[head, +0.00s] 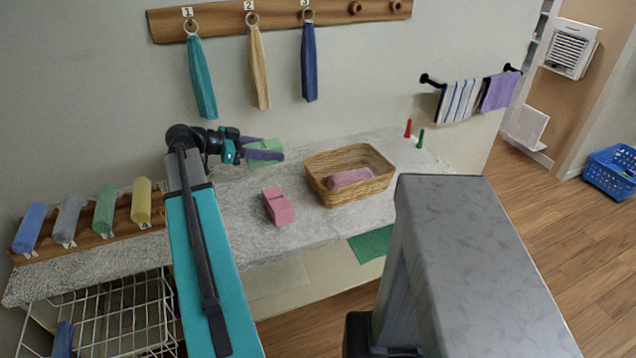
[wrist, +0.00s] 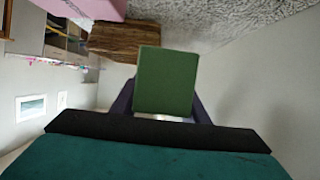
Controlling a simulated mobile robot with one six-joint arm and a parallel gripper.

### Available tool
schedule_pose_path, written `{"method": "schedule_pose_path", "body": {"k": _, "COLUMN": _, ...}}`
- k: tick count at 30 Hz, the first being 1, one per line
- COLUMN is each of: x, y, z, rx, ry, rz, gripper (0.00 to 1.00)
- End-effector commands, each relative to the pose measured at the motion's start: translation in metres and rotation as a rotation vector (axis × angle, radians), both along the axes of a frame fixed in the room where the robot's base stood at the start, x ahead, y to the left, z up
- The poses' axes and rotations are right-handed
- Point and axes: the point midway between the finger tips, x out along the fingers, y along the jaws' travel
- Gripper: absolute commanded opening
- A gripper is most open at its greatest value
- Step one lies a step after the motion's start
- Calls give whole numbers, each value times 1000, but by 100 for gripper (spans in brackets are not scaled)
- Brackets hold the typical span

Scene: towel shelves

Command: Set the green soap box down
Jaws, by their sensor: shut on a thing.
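My gripper (head: 262,149) is shut on the green soap box (head: 267,147), with a purple finger on each side of it. In the head view it is near the wall at the back of the counter, left of the wicker basket. The soap box also shows in the wrist view (wrist: 167,80) as a plain green block between the fingers. The grey speckled counter (head: 330,228) lies below. I cannot tell whether the box touches the counter.
A pink box (head: 277,206) stands on the counter in front of the gripper. The wicker basket (head: 377,187) holds a rolled pink towel (head: 350,178). Rolled towels lie on a wooden rack (head: 92,232) at left. Small red (head: 408,128) and green (head: 420,138) objects stand at the back right.

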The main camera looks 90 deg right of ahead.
Motion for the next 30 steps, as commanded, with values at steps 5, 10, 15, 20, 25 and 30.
{"method": "schedule_pose_path", "body": {"k": 5, "x": -1, "y": 0, "z": 1, "rx": -1, "ry": 1, "rz": -4, "gripper": 16}}
{"method": "schedule_pose_path", "body": {"k": 10, "x": -1, "y": 0, "z": 0, "rx": -1, "ry": 1, "rz": -2, "gripper": 16}}
{"method": "schedule_pose_path", "body": {"k": 15, "x": 0, "y": 0, "z": -6, "rx": 1, "ry": 0, "rz": -2, "gripper": 16}}
{"method": "schedule_pose_path", "body": {"k": 20, "x": 0, "y": 0, "z": -21, "rx": 2, "ry": 1, "rz": 0, "gripper": 16}}
{"method": "schedule_pose_path", "body": {"k": 25, "x": 0, "y": 1, "z": -42, "rx": 2, "ry": 1, "rz": 0, "gripper": 16}}
{"method": "schedule_pose_path", "body": {"k": 30, "x": 0, "y": 0, "z": -58, "rx": 2, "ry": 1, "rz": 1, "gripper": 16}}
